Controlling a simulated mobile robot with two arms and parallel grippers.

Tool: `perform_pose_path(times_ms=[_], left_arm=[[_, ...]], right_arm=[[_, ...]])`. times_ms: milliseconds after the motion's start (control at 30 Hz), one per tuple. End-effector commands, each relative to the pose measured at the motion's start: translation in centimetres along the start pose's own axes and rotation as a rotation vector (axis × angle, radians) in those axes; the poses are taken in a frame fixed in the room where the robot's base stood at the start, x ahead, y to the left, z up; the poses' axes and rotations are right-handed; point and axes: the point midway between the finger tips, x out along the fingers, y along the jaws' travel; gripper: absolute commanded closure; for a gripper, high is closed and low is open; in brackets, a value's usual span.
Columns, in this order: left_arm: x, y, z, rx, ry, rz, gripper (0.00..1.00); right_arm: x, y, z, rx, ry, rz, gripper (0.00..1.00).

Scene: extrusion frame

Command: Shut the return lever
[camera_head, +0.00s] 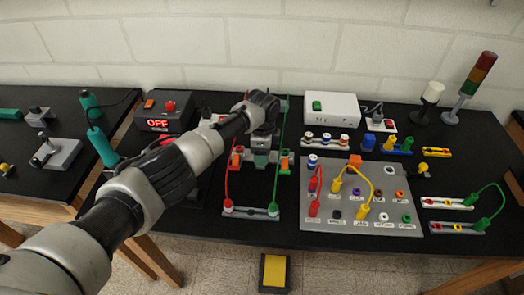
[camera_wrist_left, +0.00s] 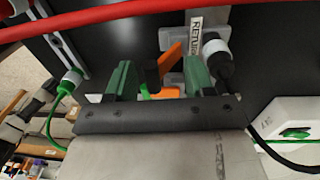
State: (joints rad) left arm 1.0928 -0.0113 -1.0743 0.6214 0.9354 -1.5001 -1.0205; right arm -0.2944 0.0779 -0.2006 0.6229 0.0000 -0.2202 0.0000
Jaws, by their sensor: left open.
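The return lever (camera_wrist_left: 172,58) shows as an orange piece in the left wrist view, beside a grey block with a white "RETURN" label (camera_wrist_left: 196,24). My left gripper (camera_wrist_left: 158,72) is open, its two green fingers spread on either side of the lever area. The lever's lower part is partly hidden by a dark part and the gripper. In the head view my left gripper (camera_head: 260,156) points down between two orange parts, one on its left (camera_head: 237,158) and one on its right (camera_head: 284,156). I cannot tell contact. My right gripper is not in view.
A red cable (camera_head: 227,172) and a green cable (camera_head: 279,150) run beside my gripper. A grey panel (camera_head: 400,222) with plugs and a white box (camera_head: 345,108) stand to the right. A control box (camera_head: 180,123) reading "OFF" is at the left. A yellow pedal (camera_head: 274,272) lies on the floor.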

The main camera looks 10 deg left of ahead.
Motion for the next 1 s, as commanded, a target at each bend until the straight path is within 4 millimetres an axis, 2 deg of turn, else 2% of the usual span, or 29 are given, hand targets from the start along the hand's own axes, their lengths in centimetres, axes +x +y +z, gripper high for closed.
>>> perform_pose_path(times_ms=[300, 600, 633, 1000], left_arm=[[0.3, 0.0, 0.0, 0.000, 0.000, -0.001, 0.47], [0.3, 0.0, 0.0, 0.000, 0.000, 0.000, 0.93], [0.3, 0.0, 0.0, 0.000, 0.000, 0.000, 0.95], [0.3, 0.1, 0.0, 0.000, 0.000, -0.004, 0.96]], right_arm=[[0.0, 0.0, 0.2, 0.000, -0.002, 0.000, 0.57], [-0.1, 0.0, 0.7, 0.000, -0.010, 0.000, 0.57], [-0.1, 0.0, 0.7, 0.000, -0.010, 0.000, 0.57], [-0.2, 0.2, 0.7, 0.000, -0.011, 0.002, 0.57]])
